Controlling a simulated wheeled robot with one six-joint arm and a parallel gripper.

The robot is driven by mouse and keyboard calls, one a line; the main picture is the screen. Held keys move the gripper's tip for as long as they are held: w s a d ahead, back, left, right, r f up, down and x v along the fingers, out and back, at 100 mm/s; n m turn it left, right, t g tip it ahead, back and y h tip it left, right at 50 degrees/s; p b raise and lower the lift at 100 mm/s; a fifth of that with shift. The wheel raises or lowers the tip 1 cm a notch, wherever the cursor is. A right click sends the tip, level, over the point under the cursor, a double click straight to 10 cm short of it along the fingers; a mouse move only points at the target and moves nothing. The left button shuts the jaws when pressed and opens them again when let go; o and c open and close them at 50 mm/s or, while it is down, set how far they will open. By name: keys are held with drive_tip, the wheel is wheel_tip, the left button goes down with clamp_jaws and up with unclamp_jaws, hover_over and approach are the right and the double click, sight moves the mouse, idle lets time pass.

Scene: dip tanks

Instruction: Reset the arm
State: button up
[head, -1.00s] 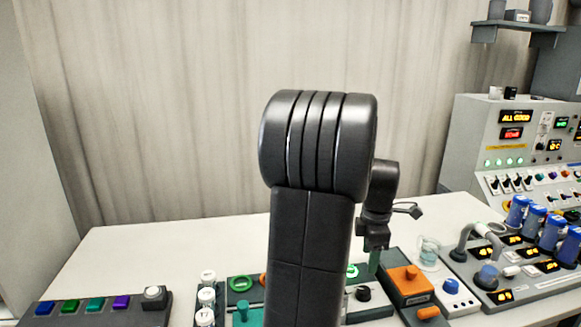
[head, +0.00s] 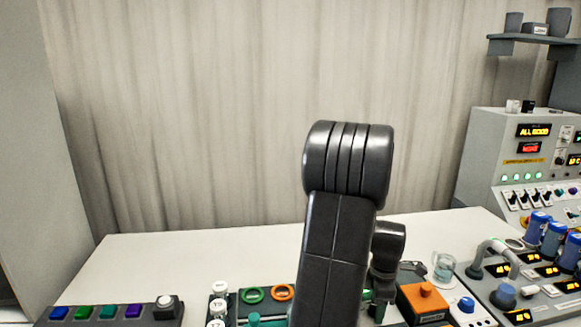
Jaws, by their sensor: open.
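My arm rises through the middle of the head view, its dark elbow high and its forearm folded down behind it. My gripper (head: 382,286) hangs at the far end, low over the bench, just left of an orange box (head: 423,303). It is open, but my upper arm link covers part of it and its fingertips are hard to make out. A bit of green shows beside it; I cannot tell whether it touches the jaws.
The white bench (head: 180,265) is clear at the back left. Left of my arm are a green ring (head: 252,295), an orange ring (head: 281,292) and white-capped bottles (head: 218,304). A glass beaker (head: 443,268) and a control panel (head: 530,150) stand right.

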drive_tip(key=shift+r, duration=0.1)
wheel_tip(320, 180, up, 13)
wheel_tip(320, 180, down, 14)
drive_tip(key=shift+r, duration=0.25)
drive_tip(key=shift+r+m, duration=0.15)
drive_tip(key=shift+m, duration=0.25)
drive_tip(key=m+p, duration=0.1)
drive_tip(key=m, duration=0.2)
drive_tip(key=shift+m, duration=0.3)
drive_tip(key=m+p, duration=0.1)
drive_tip(key=m, duration=0.5)
drive_tip(key=shift+r, duration=0.1)
drive_tip(key=m+p, duration=0.2)
drive_tip(key=m, duration=0.3)
drive_tip(key=m+p, duration=0.1)
drive_tip(key=m, duration=0.3)
drive_tip(key=shift+g+p, duration=0.3)
drive_tip(key=shift+p, duration=0.05)
drive_tip(key=shift+m, duration=0.6)
